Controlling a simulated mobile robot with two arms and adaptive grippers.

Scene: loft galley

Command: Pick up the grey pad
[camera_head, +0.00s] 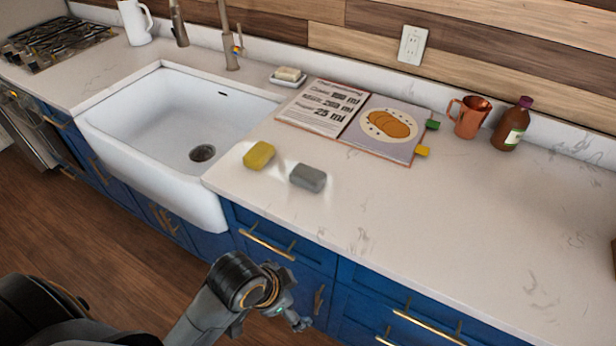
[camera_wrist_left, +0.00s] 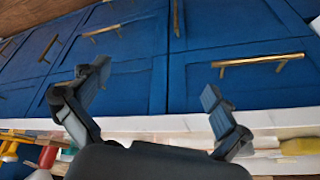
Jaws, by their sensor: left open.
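The grey pad (camera_head: 308,177) lies flat on the white countertop near its front edge, right of the sink. A yellow sponge (camera_head: 259,155) lies just left of it, apart from it. My left gripper (camera_head: 296,318) is in front of the blue cabinets, below the counter's front edge and below the pad. In the left wrist view my left gripper (camera_wrist_left: 157,88) has its two fingers spread wide with nothing between them, facing the blue cabinet fronts. The pad does not show in the left wrist view. My right gripper is not in view.
A white sink (camera_head: 160,115) is set in the counter on the left. An open cookbook (camera_head: 352,120) lies behind the pad. A copper mug (camera_head: 470,118) and a brown bottle (camera_head: 511,125) stand by the wall. Cabinet handles (camera_head: 267,245) stick out near my left arm. The right counter is mostly clear.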

